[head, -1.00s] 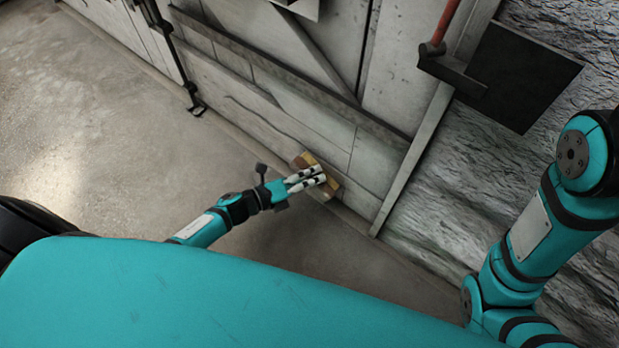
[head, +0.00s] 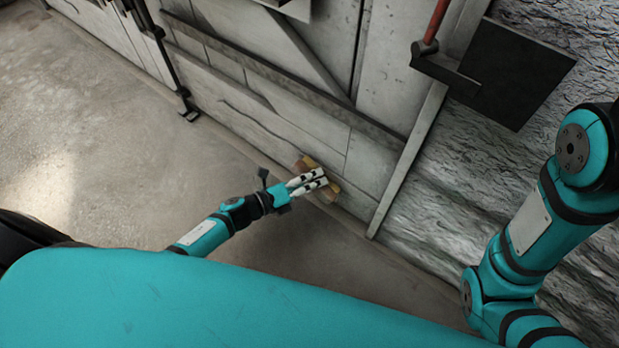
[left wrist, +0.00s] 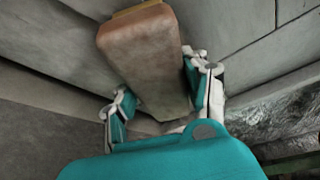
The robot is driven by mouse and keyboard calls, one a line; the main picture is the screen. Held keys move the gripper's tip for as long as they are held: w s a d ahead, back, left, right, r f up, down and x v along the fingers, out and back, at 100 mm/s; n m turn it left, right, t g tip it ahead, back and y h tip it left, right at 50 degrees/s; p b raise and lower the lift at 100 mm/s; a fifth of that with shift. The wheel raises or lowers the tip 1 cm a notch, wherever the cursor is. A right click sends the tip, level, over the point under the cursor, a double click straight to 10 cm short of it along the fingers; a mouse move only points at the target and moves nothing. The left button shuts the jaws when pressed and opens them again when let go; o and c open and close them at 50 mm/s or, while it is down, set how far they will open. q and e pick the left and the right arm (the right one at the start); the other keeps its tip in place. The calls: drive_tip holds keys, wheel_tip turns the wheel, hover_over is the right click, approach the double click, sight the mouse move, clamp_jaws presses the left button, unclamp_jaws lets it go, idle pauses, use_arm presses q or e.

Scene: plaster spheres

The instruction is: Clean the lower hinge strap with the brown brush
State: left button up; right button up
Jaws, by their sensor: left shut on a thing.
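My left gripper (head: 318,180) is shut on the brown brush (head: 333,191). It holds the brush low against, or very near, the bottom of the grey plank door (head: 290,125); I cannot tell whether they touch. In the left wrist view the brush is a worn brown block (left wrist: 145,62) between both fingers, with a yellowish strip at its far end. I cannot make out the lower hinge strap for certain. My right arm is at the right of the head view, but its gripper is out of sight.
A black metal bar (head: 172,65) stands out from the door at upper left. Bare floor (head: 110,170) lies open at left.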

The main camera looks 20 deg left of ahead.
sight(298, 174)
use_arm(q)
drive_tip(key=shift+s+d+f, duration=0.1)
drive_tip(key=shift+d+f, duration=0.1)
drive_tip(key=shift+d, duration=0.25)
drive_tip(key=shift+a+r, duration=0.1)
drive_tip(key=shift+w+a+r+p, duration=0.1)
drive_tip(key=shift+w+a+r, duration=0.2)
drive_tip(key=shift+a, duration=0.3)
drive_tip(key=shift+w+a+r+p, duration=0.15)
drive_tip(key=shift+a+r, duration=0.1)
drive_tip(key=shift+a, duration=0.4)
drive_tip(key=shift+w+a+r+p, duration=0.1)
drive_tip(key=shift+w+a+r, duration=0.2)
drive_tip(key=shift+a, duration=0.3)
drive_tip(key=shift+s+d, duration=0.1)
drive_tip(key=shift+s+d+f+b, duration=0.2)
drive_tip(key=shift+d+f, duration=0.1)
drive_tip(key=shift+d, duration=0.3)
drive_tip(key=shift+s+d+f+b, duration=0.1)
drive_tip(key=shift+s+d+f, duration=0.15)
drive_tip(key=shift+d, duration=0.35)
drive_tip(key=shift+s+d+f+b, duration=0.15)
drive_tip(key=shift+d+f, duration=0.2)
drive_tip(key=shift+d, duration=0.25)
